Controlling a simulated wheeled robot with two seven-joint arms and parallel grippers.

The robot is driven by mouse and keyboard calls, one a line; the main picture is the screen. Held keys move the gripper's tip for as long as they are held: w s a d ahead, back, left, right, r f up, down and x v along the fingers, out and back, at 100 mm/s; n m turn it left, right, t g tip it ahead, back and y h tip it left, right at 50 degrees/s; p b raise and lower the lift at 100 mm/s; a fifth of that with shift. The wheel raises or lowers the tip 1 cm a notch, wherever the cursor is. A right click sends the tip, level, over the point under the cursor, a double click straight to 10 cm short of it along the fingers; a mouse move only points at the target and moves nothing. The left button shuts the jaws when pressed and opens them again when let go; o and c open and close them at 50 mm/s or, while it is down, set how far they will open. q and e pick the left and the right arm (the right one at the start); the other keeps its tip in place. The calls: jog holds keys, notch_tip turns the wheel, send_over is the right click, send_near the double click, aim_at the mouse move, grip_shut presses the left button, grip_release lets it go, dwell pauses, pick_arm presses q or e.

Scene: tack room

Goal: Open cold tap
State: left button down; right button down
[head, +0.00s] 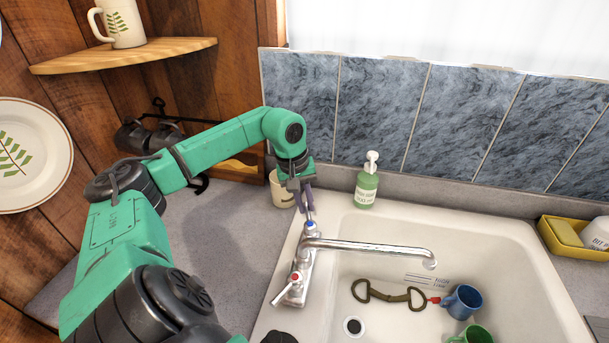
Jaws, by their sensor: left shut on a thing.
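The chrome faucet (350,245) stands at the left rim of the white sink (480,234), its spout reaching right over the basin. The cold tap (309,226), marked blue, is at its far end. The hot tap (291,287), marked red, is at the near end with its lever pointing to the lower left. My left gripper (306,203) reaches down from above and is shut on the cold tap's lever, which the fingers partly hide. My right gripper is out of view.
A cream mug (281,190) stands close behind my left gripper. A green soap bottle (367,182) is on the back rim. A bit (388,295), a blue mug (462,301) and a green mug (474,336) lie in the sink. A yellow tray (563,233) sits at right.

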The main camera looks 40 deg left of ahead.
pick_arm(q)
jog(key=shift+r, duration=0.1)
jog(key=c, duration=0.9)
grip_release()
jog(key=shift+o, duration=0.2)
jog(key=shift+r, duration=0.3)
notch_tip(320, 180, up, 14)
jog(key=s+a, duration=0.1)
jog(key=s, duration=0.1)
jog(key=shift+s+a+f+p, duration=0.15)
jog(key=shift+a+f+p, duration=0.05)
jog(key=shift+a+p, duration=0.2)
